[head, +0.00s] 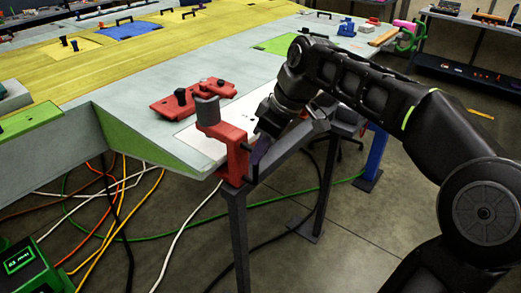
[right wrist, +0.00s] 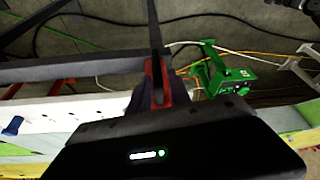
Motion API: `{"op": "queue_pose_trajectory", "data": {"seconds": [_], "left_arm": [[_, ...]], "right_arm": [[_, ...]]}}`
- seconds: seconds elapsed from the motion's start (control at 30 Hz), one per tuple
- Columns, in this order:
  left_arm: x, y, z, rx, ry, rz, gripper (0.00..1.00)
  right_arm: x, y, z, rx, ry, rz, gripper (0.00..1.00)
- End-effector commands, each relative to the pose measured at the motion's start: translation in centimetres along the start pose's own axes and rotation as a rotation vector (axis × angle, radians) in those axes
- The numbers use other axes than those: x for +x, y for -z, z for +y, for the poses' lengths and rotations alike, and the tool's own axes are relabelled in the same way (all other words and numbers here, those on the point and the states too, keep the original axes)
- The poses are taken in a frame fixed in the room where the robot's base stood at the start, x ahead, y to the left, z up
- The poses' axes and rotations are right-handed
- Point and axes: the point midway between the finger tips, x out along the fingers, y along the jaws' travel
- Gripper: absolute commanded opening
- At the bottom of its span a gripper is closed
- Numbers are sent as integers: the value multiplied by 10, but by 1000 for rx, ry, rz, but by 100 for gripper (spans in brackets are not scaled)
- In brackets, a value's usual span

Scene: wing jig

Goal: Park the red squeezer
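The red squeezer (head: 232,137) is a C-shaped red body with a grey cylinder on top. It stands roughly upright at the near corner of the wing panel, around the edge by the grey frame. My right gripper (head: 260,148) is at the squeezer's right side, close against it, with its fingers partly hidden. In the right wrist view, red parts of the squeezer (right wrist: 166,84) show directly ahead of my dark gripper body. Whether the fingers are closed on it is not clear. My left gripper is not in view.
A red plate with dark knobs (head: 191,97) lies on the panel behind the squeezer. The grey frame leg (head: 239,235) stands below. Cables and a green box (head: 28,265) are on the floor at lower left. A green clamp (head: 408,38) is at the far right.

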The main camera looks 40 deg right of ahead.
Motion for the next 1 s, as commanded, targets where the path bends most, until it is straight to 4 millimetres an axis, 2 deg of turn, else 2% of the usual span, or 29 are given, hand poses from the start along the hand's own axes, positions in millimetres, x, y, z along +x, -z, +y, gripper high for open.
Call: {"op": "queue_pose_trajectory", "data": {"seconds": [1.0], "left_arm": [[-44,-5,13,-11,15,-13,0]], "right_arm": [[-76,1,0,0,-1,1,23]]}}
